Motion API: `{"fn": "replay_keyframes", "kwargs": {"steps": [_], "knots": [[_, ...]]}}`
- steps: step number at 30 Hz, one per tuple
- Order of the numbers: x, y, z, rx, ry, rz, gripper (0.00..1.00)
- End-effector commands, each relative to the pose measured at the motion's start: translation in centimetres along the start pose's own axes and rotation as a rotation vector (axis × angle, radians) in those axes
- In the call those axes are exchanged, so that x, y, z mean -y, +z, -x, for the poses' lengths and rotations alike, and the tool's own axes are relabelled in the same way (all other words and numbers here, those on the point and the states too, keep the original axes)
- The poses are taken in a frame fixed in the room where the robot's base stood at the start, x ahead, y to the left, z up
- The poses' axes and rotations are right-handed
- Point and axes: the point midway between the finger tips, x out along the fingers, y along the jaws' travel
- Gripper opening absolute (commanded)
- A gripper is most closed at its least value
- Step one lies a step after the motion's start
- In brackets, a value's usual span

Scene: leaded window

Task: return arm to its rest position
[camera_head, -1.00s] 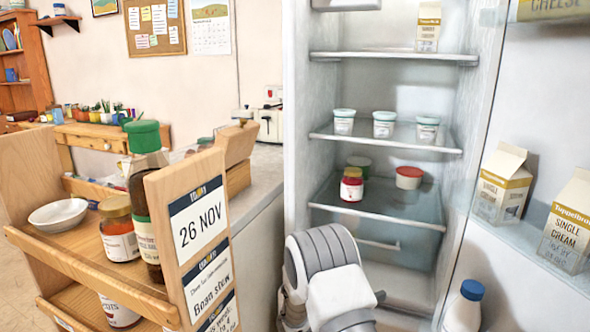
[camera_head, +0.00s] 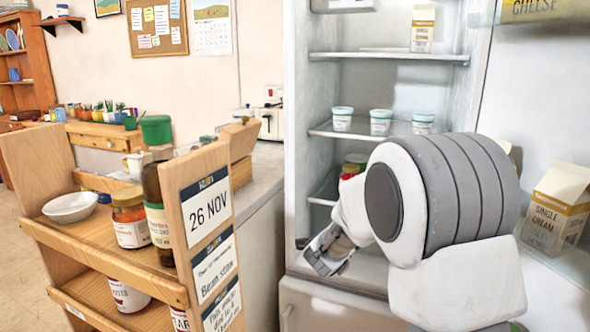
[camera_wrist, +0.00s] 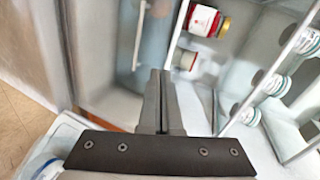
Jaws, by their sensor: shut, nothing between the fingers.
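My gripper (camera_head: 322,262) hangs low in front of the open fridge (camera_head: 297,140) in the head view, pointing down and to the left. My arm's white and grey links fill the lower right and hide part of the shelves and door. In the wrist view my gripper (camera_wrist: 160,78) has its two fingers pressed together with nothing between them. The fridge interior lies beyond them, tilted, with a red jar (camera_wrist: 204,20) and several white tubs (camera_wrist: 270,82) at the right.
A wooden trolley (camera_head: 205,160) with jars, a bottle and a white bowl (camera_head: 70,207) stands at the left. The fridge door holds a cream carton (camera_head: 556,210). Tubs (camera_head: 380,122) stand on the middle shelf. Floor shows left of the trolley.

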Motion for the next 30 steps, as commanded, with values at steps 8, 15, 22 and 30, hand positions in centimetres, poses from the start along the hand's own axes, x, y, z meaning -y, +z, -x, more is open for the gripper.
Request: {"fn": "replay_keyframes", "kwargs": {"steps": [8,15,22,30], "knots": [[4.5,0.7,8.3,0.332,0.012,0.328,0.00],[4.0,-1.0,16.9,0.552,0.018,0.685,0.00],[0.4,-4.9,24.9,0.704,0.053,1.060,0.00],[-5.5,-11.2,32.3,0.807,0.159,1.446,0.00]]}}
